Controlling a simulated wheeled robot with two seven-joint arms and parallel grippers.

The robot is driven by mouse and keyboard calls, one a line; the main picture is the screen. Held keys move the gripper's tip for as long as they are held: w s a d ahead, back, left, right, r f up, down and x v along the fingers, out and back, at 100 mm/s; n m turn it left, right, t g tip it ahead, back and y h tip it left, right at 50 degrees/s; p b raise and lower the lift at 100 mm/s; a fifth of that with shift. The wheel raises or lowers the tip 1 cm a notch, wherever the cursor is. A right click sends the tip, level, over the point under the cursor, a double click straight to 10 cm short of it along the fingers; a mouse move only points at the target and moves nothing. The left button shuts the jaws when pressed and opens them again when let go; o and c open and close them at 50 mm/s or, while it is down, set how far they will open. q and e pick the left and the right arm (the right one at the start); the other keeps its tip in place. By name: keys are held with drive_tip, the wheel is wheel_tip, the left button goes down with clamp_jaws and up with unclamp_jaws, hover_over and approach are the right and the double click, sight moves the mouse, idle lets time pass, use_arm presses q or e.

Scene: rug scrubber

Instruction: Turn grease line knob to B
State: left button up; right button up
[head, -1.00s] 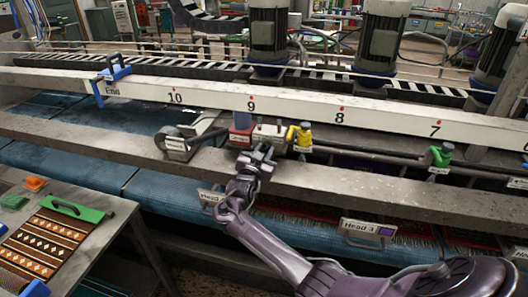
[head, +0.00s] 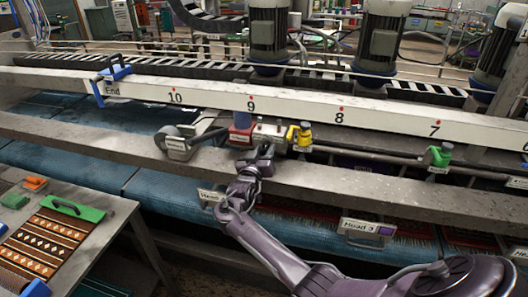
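The grease line unit sits on the long grey beam below the number 9. It has a red box (head: 241,138) with a small unreadable label and a blue column on top. My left gripper is out of view.
A grey lever unit (head: 177,141) sits to the left. A side table (head: 108,222) with rug samples is at lower left.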

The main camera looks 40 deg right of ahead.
drive_tip(key=shift+o, duration=1.2)
drive_tip(key=shift+a+f, duration=0.1)
drive_tip(key=shift+s+a+f, duration=0.1)
drive_tip(key=shift+s+a, duration=0.2)
drive_tip(key=shift+a, duration=0.05)
drive_tip(key=b+v, duration=0.2)
drive_tip(key=v, duration=0.4)
drive_tip(key=shift+s+a+b, duration=0.3)
drive_tip(key=shift+b, duration=0.1)
